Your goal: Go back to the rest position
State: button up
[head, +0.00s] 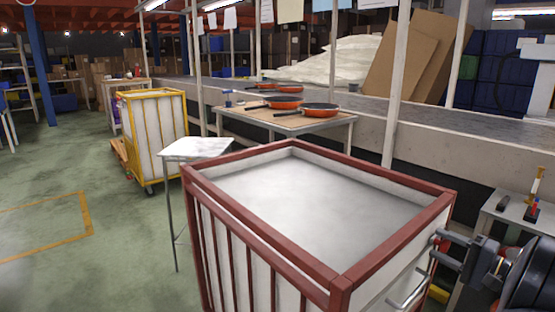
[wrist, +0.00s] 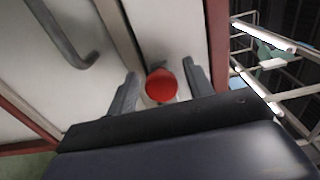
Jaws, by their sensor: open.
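My gripper (head: 440,248) is at the right edge of the head view, beside the near right corner of a red-framed cart with white panels (head: 340,285). In the wrist view my gripper (wrist: 160,67) has its two fingers apart. A round red thing (wrist: 161,86) shows between the fingers; I cannot tell what it is or how far off. The cart's white side panel (wrist: 50,80) and a grey bar handle (wrist: 62,36) fill the left of the wrist view.
Several orange pans (head: 320,109) sit on a wooden-topped table (head: 270,118) by the conveyor (head: 440,122). A small white stand (head: 197,148) is left of the cart. A yellow cart (head: 155,135) stands farther back. A side table (head: 520,213) is at right. Floor at left is clear.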

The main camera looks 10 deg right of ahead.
dwell(0.3)
jog(key=p+v, duration=0.3)
jog(key=v, duration=0.8)
jog(key=b+x, duration=0.3)
jog(key=x, duration=0.8)
jog(key=shift+w+r, duration=0.1)
jog(key=shift+r, duration=0.05)
jog(key=shift+r+m+p, duration=0.2)
jog(key=shift+m+p, duration=0.7)
jog(key=shift+p, duration=0.3)
jog(key=m+p, duration=0.6)
jog(key=m, duration=0.1)
jog(key=shift+p, duration=0.35)
jog(key=m+p, duration=0.3)
jog(key=m, duration=0.1)
jog(key=shift+d+m, duration=0.1)
jog(key=shift+m, duration=0.3)
jog(key=m+p, duration=0.2)
jog(key=m, duration=0.2)
jog(key=shift+p, duration=0.4)
jog(key=shift+v, duration=1.45)
